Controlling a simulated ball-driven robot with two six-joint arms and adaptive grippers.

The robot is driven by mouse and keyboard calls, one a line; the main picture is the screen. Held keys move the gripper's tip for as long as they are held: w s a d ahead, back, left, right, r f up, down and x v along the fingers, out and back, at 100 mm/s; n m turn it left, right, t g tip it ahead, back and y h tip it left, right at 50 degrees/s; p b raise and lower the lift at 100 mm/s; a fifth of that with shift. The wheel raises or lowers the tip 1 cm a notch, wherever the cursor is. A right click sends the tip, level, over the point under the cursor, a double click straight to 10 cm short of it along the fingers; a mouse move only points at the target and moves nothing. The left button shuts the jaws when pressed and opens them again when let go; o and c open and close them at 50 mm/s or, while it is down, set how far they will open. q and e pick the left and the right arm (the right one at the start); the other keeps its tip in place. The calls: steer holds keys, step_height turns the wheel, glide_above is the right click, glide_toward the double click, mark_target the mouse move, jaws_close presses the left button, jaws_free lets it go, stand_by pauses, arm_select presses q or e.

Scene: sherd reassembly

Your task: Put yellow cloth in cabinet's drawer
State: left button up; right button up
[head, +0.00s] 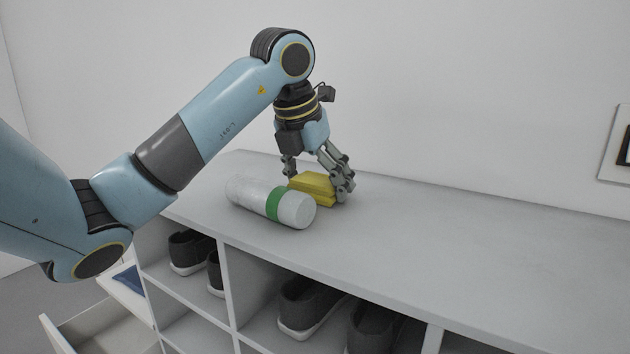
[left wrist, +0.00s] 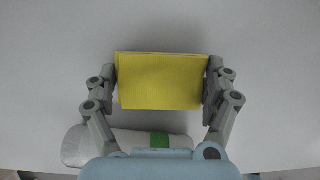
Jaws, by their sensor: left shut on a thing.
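The yellow cloth (head: 314,186) is a folded, block-like stack on the cabinet's grey top, just behind a lying roll. My left gripper (head: 318,182) points down and is shut on the cloth. In the left wrist view the fingers touch the left and right edges of the cloth (left wrist: 160,81). The cabinet (head: 450,235) has open cubbies in front. An open drawer (head: 95,325) sticks out at the lower left, and its inside partly shows. My right gripper is not in view.
A white roll with a green band (head: 245,194) lies on the top close in front of the cloth; it also shows in the left wrist view (left wrist: 115,143). Dark shoes (head: 302,305) stand in the cubbies. A blue item (head: 128,279) lies in an upper opening at left. The top's right side is clear.

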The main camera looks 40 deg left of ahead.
arm_select(q)
steer(key=o, duration=0.8)
steer(key=shift+f, duration=0.2)
steer(key=shift+o, duration=0.9)
steer(key=shift+a, duration=0.2)
steer(key=shift+d, duration=0.1)
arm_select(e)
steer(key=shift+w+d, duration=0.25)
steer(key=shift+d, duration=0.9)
